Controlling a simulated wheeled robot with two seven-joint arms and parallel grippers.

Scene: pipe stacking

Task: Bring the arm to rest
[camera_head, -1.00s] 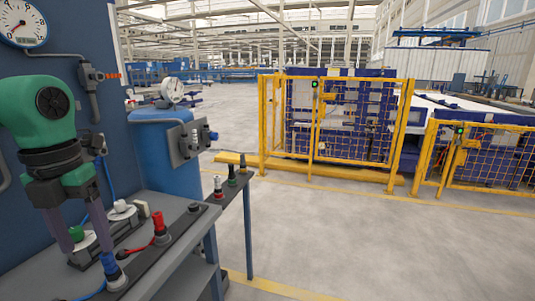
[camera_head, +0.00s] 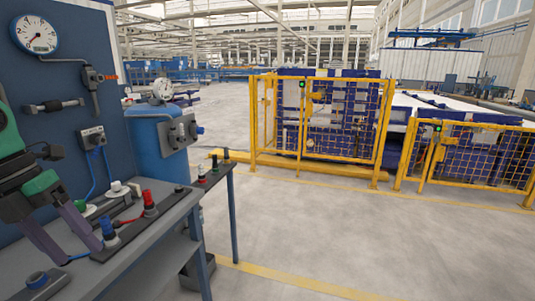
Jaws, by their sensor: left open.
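My left gripper (camera_head: 80,255) is at the left edge of the head view, over the front of the grey workbench (camera_head: 160,243). Its two purple fingers are spread apart with nothing between them. The fingers point down and to the right, near the blue-topped fitting (camera_head: 108,231); I cannot tell whether they touch it. A red-topped fitting (camera_head: 149,204) stands to its right and a white knob (camera_head: 116,188) behind. A green-topped piece (camera_head: 80,205) is close behind the fingers. My right gripper is not in view.
A blue panel with a round gauge (camera_head: 35,33) rises behind the bench. A blue tank (camera_head: 152,150) stands beside it. A narrow side shelf (camera_head: 213,176) holds several small fittings. A yellow fence (camera_head: 320,125) stands farther back. The floor to the right is clear.

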